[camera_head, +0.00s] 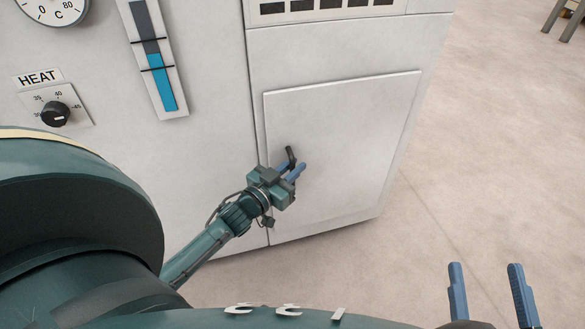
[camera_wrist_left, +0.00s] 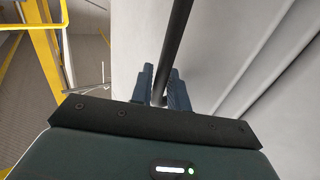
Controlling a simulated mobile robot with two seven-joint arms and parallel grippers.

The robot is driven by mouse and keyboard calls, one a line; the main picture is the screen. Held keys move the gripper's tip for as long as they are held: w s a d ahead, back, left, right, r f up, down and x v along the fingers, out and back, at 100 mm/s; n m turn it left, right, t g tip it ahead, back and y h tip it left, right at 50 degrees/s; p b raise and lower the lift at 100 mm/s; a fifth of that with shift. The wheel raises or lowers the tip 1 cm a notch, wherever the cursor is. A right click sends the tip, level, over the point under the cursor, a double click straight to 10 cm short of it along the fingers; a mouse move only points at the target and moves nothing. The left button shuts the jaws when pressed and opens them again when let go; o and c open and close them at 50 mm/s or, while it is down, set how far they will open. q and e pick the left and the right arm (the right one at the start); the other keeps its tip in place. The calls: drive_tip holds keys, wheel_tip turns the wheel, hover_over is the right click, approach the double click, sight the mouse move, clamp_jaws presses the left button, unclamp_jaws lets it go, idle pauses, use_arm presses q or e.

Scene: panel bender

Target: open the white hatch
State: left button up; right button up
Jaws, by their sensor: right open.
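The white hatch (camera_head: 345,130) is a flat panel on the front of the white machine and looks closed in the head view. Its dark handle (camera_head: 291,157) is near the panel's lower left side. My left gripper (camera_head: 298,172) is at the handle. In the left wrist view, the black handle bar (camera_wrist_left: 178,30) runs between the two blue fingers (camera_wrist_left: 163,88), which sit close on both sides of it. The fingers partly hide the handle in the head view. My right gripper (camera_head: 488,290) is open and empty at the lower right, over the floor, away from the hatch.
Left of the hatch, the machine front carries a HEAT knob (camera_head: 55,113), a blue level gauge (camera_head: 160,75) and a round dial (camera_head: 52,8). A vent (camera_head: 325,6) is above the hatch. Bare floor (camera_head: 480,150) lies to the right. Yellow rails (camera_wrist_left: 45,60) show in the left wrist view.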

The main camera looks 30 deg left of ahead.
use_arm(q)
clamp_jaws()
drive_tip(key=shift+s+d, duration=0.1)
drive_tip(key=shift+d, duration=0.05)
